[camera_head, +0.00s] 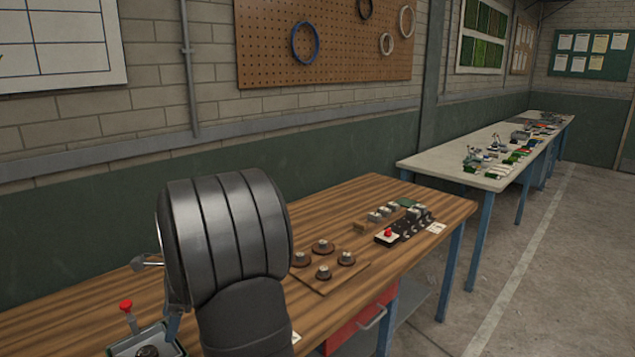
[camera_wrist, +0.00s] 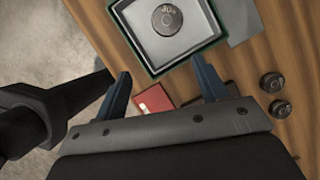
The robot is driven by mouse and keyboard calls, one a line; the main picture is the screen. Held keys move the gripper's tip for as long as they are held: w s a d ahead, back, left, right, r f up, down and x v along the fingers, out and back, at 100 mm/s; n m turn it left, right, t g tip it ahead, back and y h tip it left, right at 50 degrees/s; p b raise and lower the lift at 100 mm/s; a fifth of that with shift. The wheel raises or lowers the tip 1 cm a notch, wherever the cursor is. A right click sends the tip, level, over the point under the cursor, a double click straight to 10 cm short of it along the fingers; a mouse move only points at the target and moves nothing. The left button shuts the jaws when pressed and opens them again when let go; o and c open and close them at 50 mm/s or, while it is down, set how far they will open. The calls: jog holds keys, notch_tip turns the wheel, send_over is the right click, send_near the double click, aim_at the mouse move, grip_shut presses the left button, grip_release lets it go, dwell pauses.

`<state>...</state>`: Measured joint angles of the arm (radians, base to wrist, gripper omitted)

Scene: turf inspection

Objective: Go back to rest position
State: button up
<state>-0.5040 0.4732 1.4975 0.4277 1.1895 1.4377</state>
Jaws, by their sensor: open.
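Beyond the fingertips is a grey square tray (camera_wrist: 143,50) with a dark green rim. A dark round weight with a pale marked top (camera_wrist: 167,18) sits inside it. In the head view, my black arm fills the lower left middle and hides most of the gripper. The tray (camera_head: 118,349) shows partly at the bottom left there.
A wooden workbench (camera_head: 395,256) runs under the arm. A board with several dark round weights (camera_head: 323,274) lies right of the arm. A red item (camera_wrist: 153,98) shows between the fingers' bases, below.

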jog(key=w+d+r, duration=0.1)
jog(key=d+r, duration=0.2)
jog(key=d, duration=0.2)
jog(key=w+f+m+t, duration=0.1)
jog(key=w+f+m, duration=0.1)
jog(key=w, duration=0.3)
jog(key=w+f+m+t, duration=0.1)
jog(key=w+f+m, duration=0.1)
jog(key=w+m, duration=0.2)
jog(key=w+d+f+m+t, duration=0.1)
jog(key=w+f+m, duration=0.2)
jog(key=w, duration=0.4)
jog(key=shift+w, duration=0.35)
jog(key=shift+t, duration=0.3)
jog(key=a+f, duration=0.2)
jog(key=a, duration=0.1)
jog(key=a+f, duration=0.3)
jog(key=a, duration=0.1)
jog(key=a+f, duration=0.3)
jog(key=a, duration=0.1)
jog(key=shift+w+a, duration=0.1)
jog(key=shift+a, duration=0.15)
jog(key=shift+a+f, duration=0.1)
jog(key=shift+f, duration=0.2)
